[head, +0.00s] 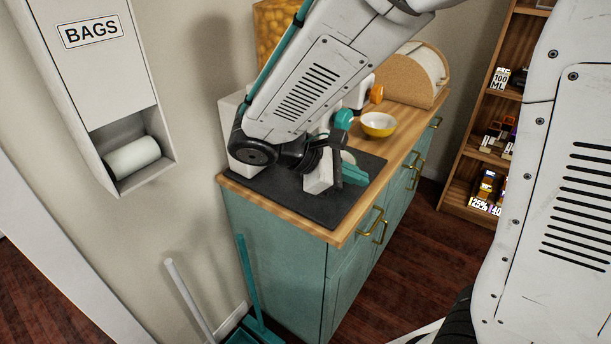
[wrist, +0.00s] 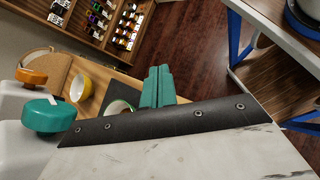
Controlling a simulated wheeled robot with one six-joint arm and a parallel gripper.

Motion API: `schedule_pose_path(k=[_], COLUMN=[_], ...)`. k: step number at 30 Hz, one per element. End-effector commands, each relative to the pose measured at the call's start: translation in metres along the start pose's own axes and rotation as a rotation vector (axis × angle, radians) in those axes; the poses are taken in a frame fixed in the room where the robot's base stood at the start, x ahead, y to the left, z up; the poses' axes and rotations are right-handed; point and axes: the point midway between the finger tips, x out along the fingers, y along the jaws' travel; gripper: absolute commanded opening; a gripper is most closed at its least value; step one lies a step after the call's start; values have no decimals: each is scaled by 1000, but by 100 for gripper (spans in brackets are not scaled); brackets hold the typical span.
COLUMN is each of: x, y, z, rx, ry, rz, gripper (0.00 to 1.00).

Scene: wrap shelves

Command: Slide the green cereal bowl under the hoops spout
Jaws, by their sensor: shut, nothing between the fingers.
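My gripper (head: 354,173) has teal fingers, shut and empty, low over the dark mat (head: 310,207) on the counter. The fingers also show in the wrist view (wrist: 157,88). A green-rimmed bowl with a pale inside (wrist: 118,106) sits just left of the fingers in the wrist view, largely hidden by my gripper body; I cannot tell whether they touch. In the head view my arm hides most of it. A teal dispenser knob (head: 343,119) is close above the bowl area, also in the wrist view (wrist: 50,116). An orange knob (head: 376,93) is farther back. No spout label is readable.
A yellow bowl (head: 378,125) stands farther along the wooden counter (head: 400,133). A clear container of yellow-orange pieces (head: 275,30) and a cork-sided roll holder (head: 414,75) stand behind. A bags dispenser (head: 97,60) hangs on the left wall. Brass handles (head: 371,221) stick out in front.

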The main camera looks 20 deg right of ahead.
Motion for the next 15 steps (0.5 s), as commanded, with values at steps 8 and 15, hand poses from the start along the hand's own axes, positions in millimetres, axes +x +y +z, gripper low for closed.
schedule_pose_path(k=[8, 15], x=[-42, -70], y=[13, -1], z=[-116, -188], rx=[-380, -555], ry=[-257, -385], rz=[440, 701], gripper=[0, 0])
